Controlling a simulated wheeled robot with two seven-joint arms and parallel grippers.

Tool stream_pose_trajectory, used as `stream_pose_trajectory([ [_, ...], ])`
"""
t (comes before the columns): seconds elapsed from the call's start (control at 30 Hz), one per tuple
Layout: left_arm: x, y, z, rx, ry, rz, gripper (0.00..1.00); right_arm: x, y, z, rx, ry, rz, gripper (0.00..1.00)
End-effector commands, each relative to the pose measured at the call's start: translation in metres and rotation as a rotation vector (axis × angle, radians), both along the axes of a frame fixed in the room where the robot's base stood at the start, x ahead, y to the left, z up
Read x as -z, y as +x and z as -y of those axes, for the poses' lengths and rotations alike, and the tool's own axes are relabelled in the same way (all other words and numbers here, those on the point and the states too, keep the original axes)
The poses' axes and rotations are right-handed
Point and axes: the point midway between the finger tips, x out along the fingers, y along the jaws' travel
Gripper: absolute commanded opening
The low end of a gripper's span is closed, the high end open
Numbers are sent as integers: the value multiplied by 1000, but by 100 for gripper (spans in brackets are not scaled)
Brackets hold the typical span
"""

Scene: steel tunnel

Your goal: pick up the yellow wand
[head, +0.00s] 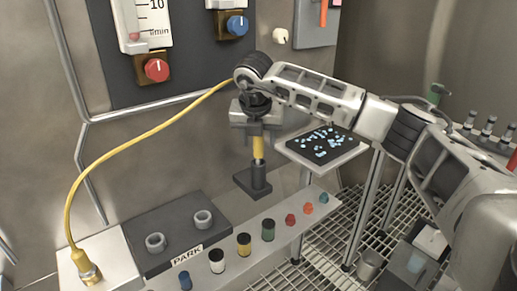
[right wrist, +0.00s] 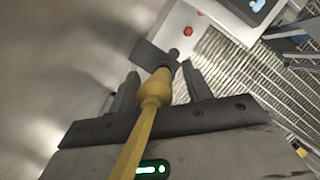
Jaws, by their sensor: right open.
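The yellow wand (head: 258,148) stands upright in a dark holder (head: 254,186) on the wall side, its lower end inside the holder. A yellow cable (head: 135,130) arcs from the wand's top to a brass connector at lower left. My right gripper (head: 257,136) is above the holder, pointing down, around the wand's upper part. In the right wrist view the wand (right wrist: 155,90) lies between the two open fingers, with a visible gap on the right side; contact on the left is unclear. My left gripper is not in view.
A pale shelf (head: 195,262) with several coloured knobs runs below the holder. A dark block marked PARK (head: 180,232) with two empty rings is left of it. A small tray (head: 325,145) of blue bits stands to the right. Panel gauges and knobs are on the wall behind.

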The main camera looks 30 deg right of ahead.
Motion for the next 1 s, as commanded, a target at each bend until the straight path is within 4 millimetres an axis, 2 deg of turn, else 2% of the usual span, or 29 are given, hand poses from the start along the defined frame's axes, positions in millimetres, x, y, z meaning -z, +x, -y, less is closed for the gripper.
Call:
stream_pose_trajectory([
  [0.07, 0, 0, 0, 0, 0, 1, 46, 0, 0, 0, 0, 0, 0, 49],
  [0.23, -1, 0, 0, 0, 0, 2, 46, 0, 0, 0, 1, 0, 0, 2],
  [0.27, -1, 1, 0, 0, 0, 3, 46, 0, 0, 0, 1, 0, 0, 0],
  [0.5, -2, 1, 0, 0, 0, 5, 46, -1, 0, 0, 1, 1, 1, 0],
  [0.63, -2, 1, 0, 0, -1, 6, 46, -11, 0, 0, 1, 1, 3, 0],
  [1.0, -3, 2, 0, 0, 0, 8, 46, -82, 1, -1, -1, 2, 4, 0],
])
